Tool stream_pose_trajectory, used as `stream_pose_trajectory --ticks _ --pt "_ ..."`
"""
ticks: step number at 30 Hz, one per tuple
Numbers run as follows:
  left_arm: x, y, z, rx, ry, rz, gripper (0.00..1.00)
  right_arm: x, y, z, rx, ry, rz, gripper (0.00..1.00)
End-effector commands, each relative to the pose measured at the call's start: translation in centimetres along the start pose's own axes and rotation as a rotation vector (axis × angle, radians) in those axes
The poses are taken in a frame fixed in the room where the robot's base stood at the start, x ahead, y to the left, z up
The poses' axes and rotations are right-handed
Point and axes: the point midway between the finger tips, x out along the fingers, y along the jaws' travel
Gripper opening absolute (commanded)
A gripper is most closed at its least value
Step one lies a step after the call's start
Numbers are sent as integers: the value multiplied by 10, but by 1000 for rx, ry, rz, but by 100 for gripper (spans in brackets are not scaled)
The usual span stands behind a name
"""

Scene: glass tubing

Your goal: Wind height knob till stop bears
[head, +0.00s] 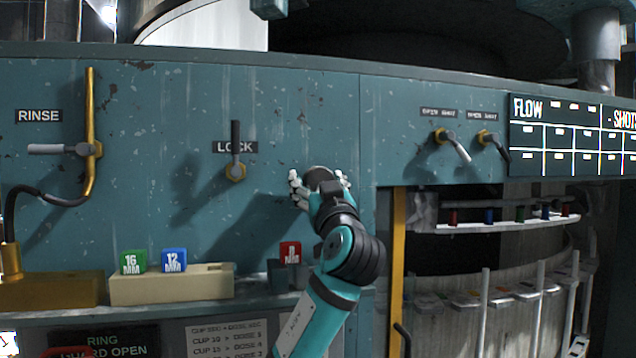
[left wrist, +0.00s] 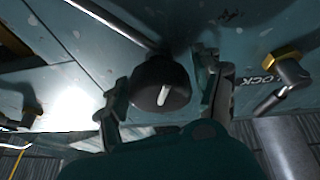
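The dark round knob (head: 320,173) sits on the teal panel, right of the LOCK lever (head: 236,150). My left gripper (head: 320,184) reaches up to it with its fingers spread on either side. In the left wrist view the black knob (left wrist: 160,82), with a white pointer mark, lies between the two fingers (left wrist: 166,92). A gap shows between the knob and the right-hand finger; I cannot tell whether the left-hand finger touches. A red block (head: 290,252) marked MM sits below, partly beside a dark block. I cannot make out the stop. My right gripper is not in view.
Green (head: 132,262) and blue (head: 174,260) marked blocks stand in a beige holder (head: 170,287) on the ledge. A RINSE lever (head: 60,149) is at left. Two small levers (head: 455,147) and a FLOW board (head: 560,135) are at right, above an open bay.

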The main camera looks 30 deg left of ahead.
Motion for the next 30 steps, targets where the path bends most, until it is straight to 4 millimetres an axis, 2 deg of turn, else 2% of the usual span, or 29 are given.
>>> stream_pose_trajectory --ticks 1,9,19,30 --pt "0 0 0 0 0 0 58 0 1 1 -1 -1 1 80" --pt "0 0 0 0 0 0 23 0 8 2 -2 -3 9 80" --pt "0 0 0 50 -5 20 23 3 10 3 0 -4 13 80" --pt "0 0 -2 290 -27 119 23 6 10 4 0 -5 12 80"
